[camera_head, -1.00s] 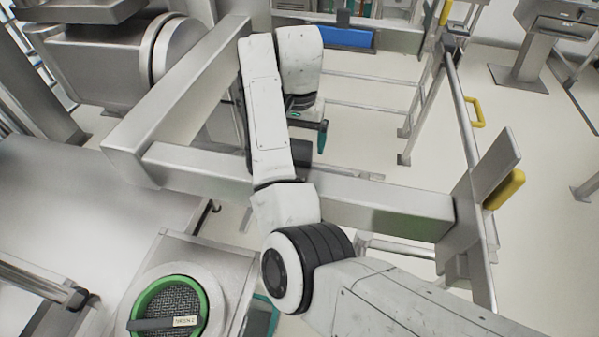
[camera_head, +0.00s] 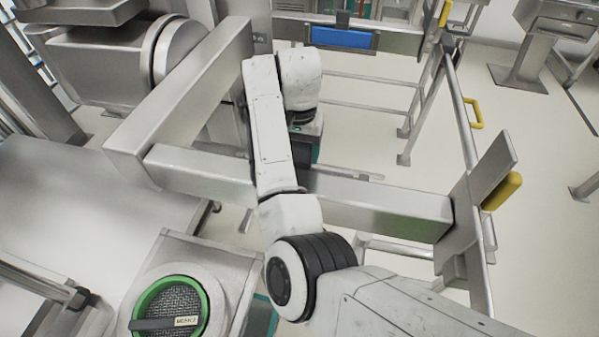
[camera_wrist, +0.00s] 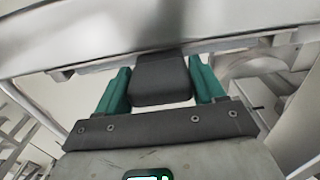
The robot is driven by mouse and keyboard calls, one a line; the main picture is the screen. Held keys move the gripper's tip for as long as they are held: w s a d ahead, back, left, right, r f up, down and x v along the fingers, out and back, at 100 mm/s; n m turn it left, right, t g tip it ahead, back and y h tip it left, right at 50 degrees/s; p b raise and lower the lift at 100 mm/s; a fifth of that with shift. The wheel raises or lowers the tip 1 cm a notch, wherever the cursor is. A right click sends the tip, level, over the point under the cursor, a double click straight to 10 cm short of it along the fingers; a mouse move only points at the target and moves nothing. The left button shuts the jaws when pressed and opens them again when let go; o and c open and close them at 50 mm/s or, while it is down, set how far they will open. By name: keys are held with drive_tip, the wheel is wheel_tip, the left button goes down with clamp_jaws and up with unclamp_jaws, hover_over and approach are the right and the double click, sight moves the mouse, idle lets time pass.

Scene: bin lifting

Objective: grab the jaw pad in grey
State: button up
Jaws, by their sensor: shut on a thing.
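The grey jaw pad (camera_wrist: 161,82) is a dark grey block in the middle of the wrist view, under a broad metal beam. My gripper (camera_wrist: 160,70) has one teal finger on each side of the pad and is shut on it. The pad's upper end meets the beam's lower edge in the picture; I cannot tell whether they touch. In the head view the pad is hidden behind my arm, and only a little teal of my gripper (camera_head: 316,150) shows beside it.
A steel frame beam (camera_head: 380,207) crosses close to my arm and ends at an upright plate with a yellow handle (camera_head: 502,191). A blue panel (camera_head: 342,38) is on the beam behind. A round green-rimmed mesh port (camera_head: 172,305) is at lower left. Open floor lies at right.

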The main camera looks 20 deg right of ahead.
clamp_jaws()
drive_tip(key=shift+r, duration=0.1)
